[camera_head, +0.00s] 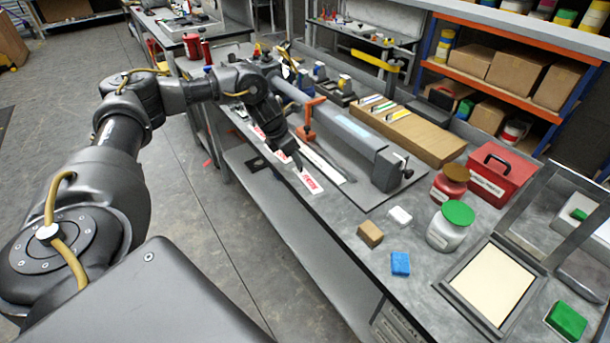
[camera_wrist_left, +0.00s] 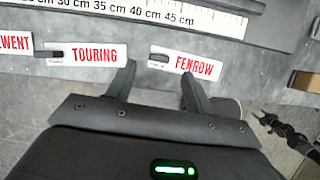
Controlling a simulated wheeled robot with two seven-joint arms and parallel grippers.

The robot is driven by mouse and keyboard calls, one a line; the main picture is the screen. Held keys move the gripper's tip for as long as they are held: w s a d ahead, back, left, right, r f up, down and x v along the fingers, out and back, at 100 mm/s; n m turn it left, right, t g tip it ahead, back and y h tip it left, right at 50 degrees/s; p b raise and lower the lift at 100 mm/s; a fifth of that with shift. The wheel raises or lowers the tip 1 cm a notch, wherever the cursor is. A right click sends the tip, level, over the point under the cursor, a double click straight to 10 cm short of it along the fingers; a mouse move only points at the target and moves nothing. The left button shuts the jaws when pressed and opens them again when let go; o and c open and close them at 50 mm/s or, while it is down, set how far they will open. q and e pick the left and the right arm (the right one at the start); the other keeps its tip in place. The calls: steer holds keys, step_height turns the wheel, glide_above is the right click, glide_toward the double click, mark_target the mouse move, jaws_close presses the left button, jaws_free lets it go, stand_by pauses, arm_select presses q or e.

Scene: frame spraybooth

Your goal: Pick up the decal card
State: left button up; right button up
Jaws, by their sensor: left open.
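White decal cards with red lettering lie in a row along the grey bench's front edge. In the left wrist view, the FENROW card (camera_wrist_left: 188,65) is right of centre and the TOURING card (camera_wrist_left: 95,54) is left of it. A third card, its word cut off, ends in EWENT (camera_wrist_left: 14,42). Each of the two full cards has a small dark piece at its left end. One card also shows in the head view (camera_head: 311,182). My left gripper (camera_wrist_left: 158,76) is open and empty, its fingertips on either side of the FENROW card's left end. My right gripper is not seen.
A long grey bar tool (camera_head: 340,127) and a ruler (camera_wrist_left: 120,10) lie behind the cards. A blue block (camera_head: 400,263), a tan block (camera_head: 370,234), a green-lidded jar (camera_head: 450,228) and a red box (camera_head: 497,178) stand nearer me. A dark jointed shape (camera_wrist_left: 290,133) is unclear.

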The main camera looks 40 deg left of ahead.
mark_target(298, 170)
arm_select(q)
steer(key=p+x, duration=0.1)
steer(key=x, duration=0.3)
steer(key=shift+w+f, duration=0.25)
steer(key=shift+f, duration=0.1)
steer(key=c, duration=1)
steer(key=shift+r, duration=0.15)
steer(key=shift+c, duration=0.2)
